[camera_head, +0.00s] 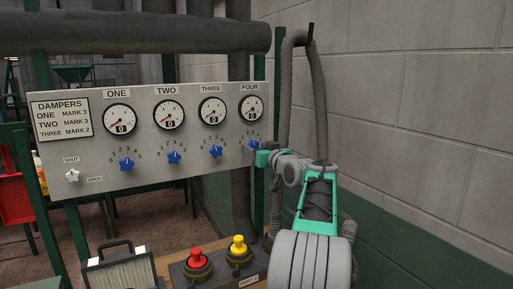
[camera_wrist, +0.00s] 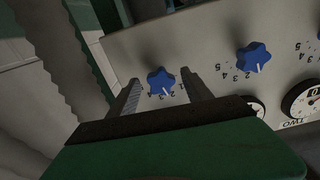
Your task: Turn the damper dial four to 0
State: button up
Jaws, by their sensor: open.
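The damper panel (camera_head: 205,98) is a pale grey plate with gauges and blue star-shaped dials labelled ONE to FOUR. Dial four (camera_head: 251,146) is at the right end, below the FOUR gauge (camera_head: 251,108), and partly hidden by my gripper (camera_head: 264,157). In the wrist view my gripper (camera_wrist: 160,76) is open, its two fingers on either side of dial four (camera_wrist: 160,82), with gaps showing. The dial's white pointer points towards its number scale; the exact number is hard to tell. Dial three (camera_head: 215,151) is to its left, and also shows in the wrist view (camera_wrist: 253,57).
A DAMPERS sign (camera_head: 62,117) asks ONE mark 3, TWO mark 3, THREE mark 2. A SHUT/OPEN switch (camera_head: 72,175) is below it. A block wall (camera_head: 430,110) and a grey hose (camera_head: 284,100) are at the right.

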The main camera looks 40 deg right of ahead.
grip_shut()
dwell(0.5)
jog(key=shift+f+b, duration=0.15)
jog(key=shift+b, duration=0.25)
jog(key=shift+d+n+b, duration=0.15)
jog(key=shift+n+b, duration=4.65)
jog(key=shift+n, duration=1.2)
jog(key=shift+r, duration=0.2)
